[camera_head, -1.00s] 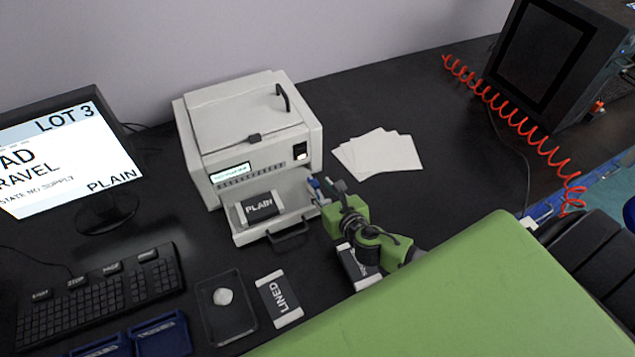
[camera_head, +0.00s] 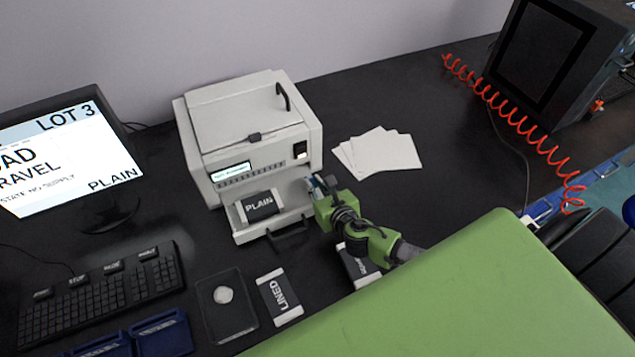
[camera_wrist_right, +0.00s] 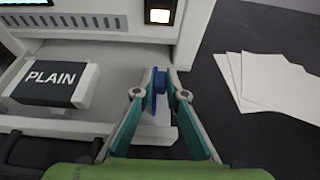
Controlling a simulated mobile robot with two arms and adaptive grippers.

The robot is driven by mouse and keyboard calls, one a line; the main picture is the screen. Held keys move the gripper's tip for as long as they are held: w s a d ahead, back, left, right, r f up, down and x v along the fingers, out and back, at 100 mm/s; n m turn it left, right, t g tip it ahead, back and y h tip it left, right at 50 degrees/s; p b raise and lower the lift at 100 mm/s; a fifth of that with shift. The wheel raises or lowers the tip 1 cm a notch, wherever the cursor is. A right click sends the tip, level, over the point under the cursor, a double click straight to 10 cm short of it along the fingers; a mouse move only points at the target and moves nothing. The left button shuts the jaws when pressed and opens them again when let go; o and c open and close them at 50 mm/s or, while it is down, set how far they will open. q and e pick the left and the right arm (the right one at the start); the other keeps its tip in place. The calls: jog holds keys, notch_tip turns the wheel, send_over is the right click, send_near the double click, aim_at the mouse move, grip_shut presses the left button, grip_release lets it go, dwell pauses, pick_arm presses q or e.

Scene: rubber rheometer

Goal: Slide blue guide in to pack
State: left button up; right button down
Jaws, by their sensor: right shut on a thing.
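The blue guide (camera_wrist_right: 158,85) is a small upright blue piece at the right side of the machine's extended tray (camera_wrist_right: 150,132). My right gripper (camera_wrist_right: 160,92) is shut on it, with one finger on each side. In the head view my right gripper (camera_head: 316,184) is at the tray's right edge, and the guide is mostly hidden by it. The pack, a dark block with white ends marked PLAIN (camera_head: 259,206), lies flat on the tray. It also shows at the left in the wrist view (camera_wrist_right: 52,82). A clear gap separates guide and pack. My left gripper is out of view.
The white machine (camera_head: 250,130) stands behind the tray. A pack marked LINED (camera_head: 280,297), another partly hidden pack (camera_head: 357,268) and a dark tray with a pale lump (camera_head: 223,296) lie in front. White sheets (camera_head: 378,153) lie right of the machine.

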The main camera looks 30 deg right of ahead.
jog(key=a+p, duration=0.1)
jog(key=a, duration=0.6)
jog(key=shift+w+a, duration=0.15)
jog(key=shift+w, duration=0.05)
jog(key=c, duration=2)
grip_release()
jog(key=shift+c, duration=0.2)
jog(key=v, duration=1.2)
